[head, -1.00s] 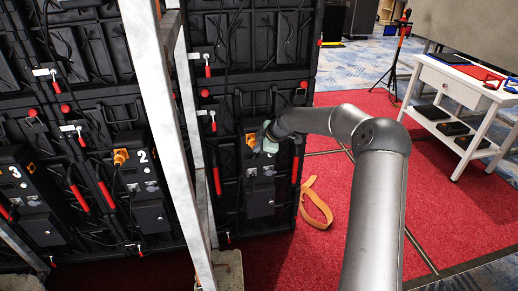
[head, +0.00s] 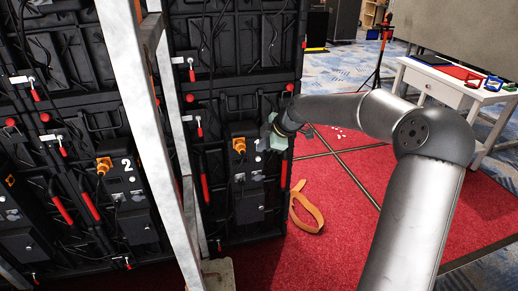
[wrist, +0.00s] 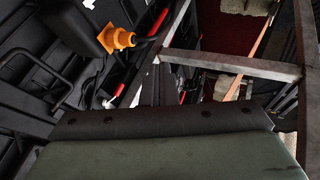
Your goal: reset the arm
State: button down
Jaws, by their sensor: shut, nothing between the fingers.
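My gripper (head: 274,138) is in front of the right-hand black video wall panel (head: 255,190), at the end of my grey arm. In the head view it is just right of an orange connector (head: 239,145) on that panel and appears apart from it. Its fingers are small and partly hidden there; it is shut and empty. In the wrist view the gripper's green-grey body fills the bottom and the fingertips cannot be made out. The orange connector (wrist: 118,39) shows at upper left there, clear of the gripper body.
A metal post (head: 160,150) stands left of the gripper. An orange strap (head: 304,208) lies on the red carpet (head: 330,235). A white table (head: 445,85) with tools stands at right, and a tripod (head: 381,50) stands behind. The carpet between panels and table is mostly clear.

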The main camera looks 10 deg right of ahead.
jog(key=s+a+r+m+g+h+p, duration=0.15)
jog(key=s+a+m+g+p, duration=0.35)
jog(key=s, duration=0.6)
jog(key=s+r+m+h+p, duration=0.1)
jog(key=s+m, duration=0.4)
jog(key=s, duration=0.9)
jog(key=s+r+m+h+p, duration=0.2)
jog(key=s+m, duration=0.4)
jog(key=s, duration=0.9)
notch_tip(320, 180, up, 2)
jog(key=shift+m+p, duration=0.3)
jog(key=shift+p, duration=0.55)
